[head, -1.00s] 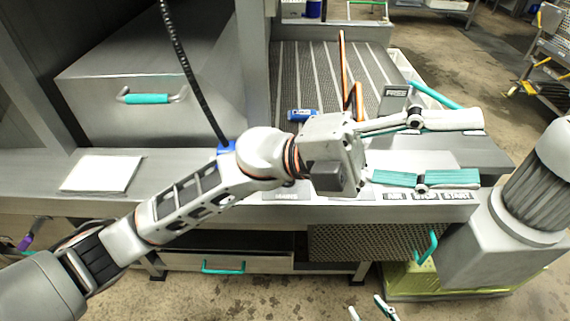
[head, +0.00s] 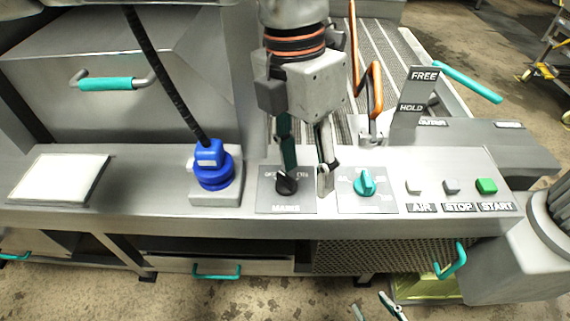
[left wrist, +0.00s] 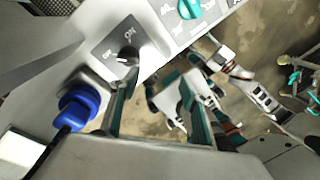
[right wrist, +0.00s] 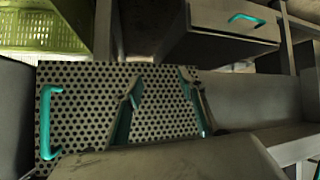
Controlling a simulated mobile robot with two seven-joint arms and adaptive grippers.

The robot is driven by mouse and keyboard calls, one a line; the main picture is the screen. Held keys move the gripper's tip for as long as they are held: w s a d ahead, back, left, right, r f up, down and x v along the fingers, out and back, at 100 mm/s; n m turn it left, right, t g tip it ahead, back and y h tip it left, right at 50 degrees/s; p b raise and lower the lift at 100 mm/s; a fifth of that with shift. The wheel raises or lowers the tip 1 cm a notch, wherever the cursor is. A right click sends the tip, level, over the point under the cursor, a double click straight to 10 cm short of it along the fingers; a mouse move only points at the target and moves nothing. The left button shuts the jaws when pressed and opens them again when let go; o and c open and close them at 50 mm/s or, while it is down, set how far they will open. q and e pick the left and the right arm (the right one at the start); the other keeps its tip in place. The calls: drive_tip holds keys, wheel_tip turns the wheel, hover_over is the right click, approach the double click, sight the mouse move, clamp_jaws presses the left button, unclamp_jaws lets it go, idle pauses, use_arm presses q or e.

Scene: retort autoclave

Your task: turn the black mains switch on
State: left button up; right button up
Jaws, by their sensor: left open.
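The black mains switch (head: 286,183) is a round knob on a grey plate marked MAINS, on the front panel. It also shows in the left wrist view (left wrist: 128,56), with ON and OFF marks beside it. I cannot tell surely which mark it points to. My left gripper (head: 306,176) is open and points down over the panel. One finger is just behind or above the knob, the other to its right; contact cannot be made out. My right gripper (head: 375,308) is open and empty, low in front of the bench, facing a perforated panel (right wrist: 80,110).
A blue plug (head: 214,165) with a black cable stands left of the switch. A teal knob (head: 365,183) and AIR, STOP and START (head: 487,186) buttons are to the right. A FREE/HOLD plate (head: 412,97) and orange-edged lever (head: 376,90) rise behind. A white pad (head: 60,178) lies far left.

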sight(284, 179)
use_arm(q)
drive_tip(key=shift+n+t+y, duration=0.3)
drive_tip(key=shift+t+y, duration=0.2)
drive_tip(key=w+a, duration=0.1)
drive_tip(key=w+a+r, duration=0.1)
drive_tip(key=w, duration=0.1)
drive_tip(key=shift+a, duration=0.4)
drive_tip(key=shift+w+a, duration=0.25)
drive_tip(key=shift+w, duration=0.05)
drive_tip(key=shift+f+b, duration=0.3)
drive_tip(key=shift+f, duration=0.05)
wheel_tip(284, 179, down, 4)
drive_tip(key=shift+f+b, duration=0.1)
drive_tip(key=shift+b, duration=0.4)
wheel_tip(284, 179, down, 2)
drive_tip(key=shift+f+b, duration=0.2)
drive_tip(key=shift+b, duration=0.1)
drive_tip(key=shift+f, duration=0.1)
use_arm(e)
drive_tip(key=shift+w+a+r+y, duration=0.15)
drive_tip(key=shift+w+a, duration=0.15)
drive_tip(key=shift+a, duration=0.2)
drive_tip(key=shift+w+a+r+y, duration=0.15)
drive_tip(key=shift+w+a, duration=0.1)
drive_tip(key=shift+a, duration=0.2)
